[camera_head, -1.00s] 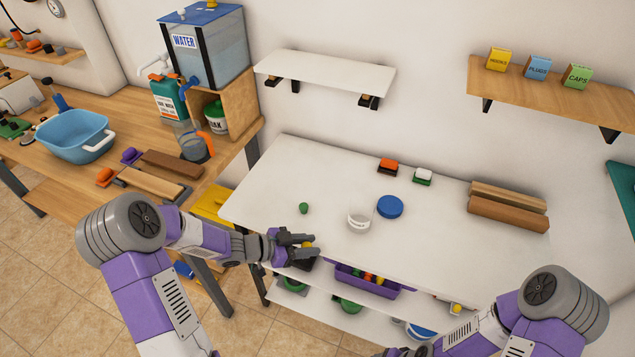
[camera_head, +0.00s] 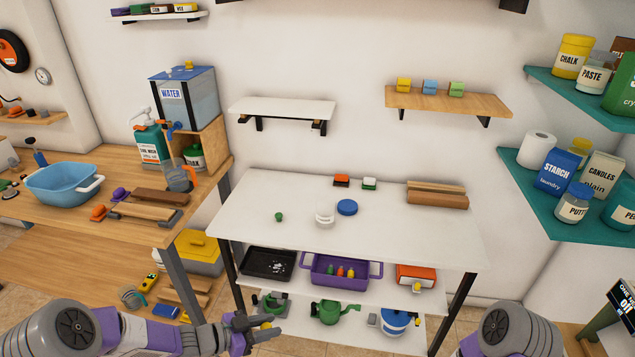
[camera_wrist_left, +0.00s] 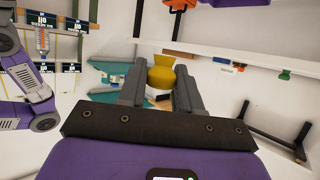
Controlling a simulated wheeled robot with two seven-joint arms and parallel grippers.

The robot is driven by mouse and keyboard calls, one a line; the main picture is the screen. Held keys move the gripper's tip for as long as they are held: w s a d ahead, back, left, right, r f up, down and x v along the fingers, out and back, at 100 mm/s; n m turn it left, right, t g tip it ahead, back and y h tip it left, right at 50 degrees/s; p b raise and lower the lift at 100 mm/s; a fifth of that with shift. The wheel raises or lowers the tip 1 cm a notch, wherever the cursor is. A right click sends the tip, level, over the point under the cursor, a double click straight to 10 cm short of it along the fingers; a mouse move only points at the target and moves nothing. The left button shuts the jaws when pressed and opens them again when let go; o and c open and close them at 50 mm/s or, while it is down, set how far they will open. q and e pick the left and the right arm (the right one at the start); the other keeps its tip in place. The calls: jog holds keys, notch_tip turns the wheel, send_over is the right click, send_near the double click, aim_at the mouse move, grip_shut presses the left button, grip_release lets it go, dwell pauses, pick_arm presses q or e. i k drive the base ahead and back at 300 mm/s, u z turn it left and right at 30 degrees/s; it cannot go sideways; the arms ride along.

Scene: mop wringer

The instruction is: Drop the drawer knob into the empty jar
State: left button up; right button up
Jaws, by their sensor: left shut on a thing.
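My left gripper (camera_head: 262,328) is shut on a yellow knob (camera_head: 267,323), in front of and below the white table's front edge. In the left wrist view the knob (camera_wrist_left: 162,74) sits between the fingertips, with a wider top and a narrower middle. The jar (camera_head: 324,217), small and whitish with a label, stands upright and open on the white table; I see nothing in it. A blue round lid (camera_head: 347,207) lies just right of the jar. My right gripper is out of view; only part of that arm shows at the lower right.
The white table (camera_head: 400,240) also bears a small green knob-like piece (camera_head: 279,216), two small blocks at the back and brown bars (camera_head: 437,195) at the right. Below, shelves hold a black tray (camera_head: 268,263), a purple bin (camera_head: 341,270) and watering cans. A wooden bench (camera_head: 130,232) stands left.

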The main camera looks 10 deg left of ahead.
aim_at(327, 228)
jog(key=u, duration=1.15)
jog(key=i, duration=1)
jog(key=z, duration=1.45)
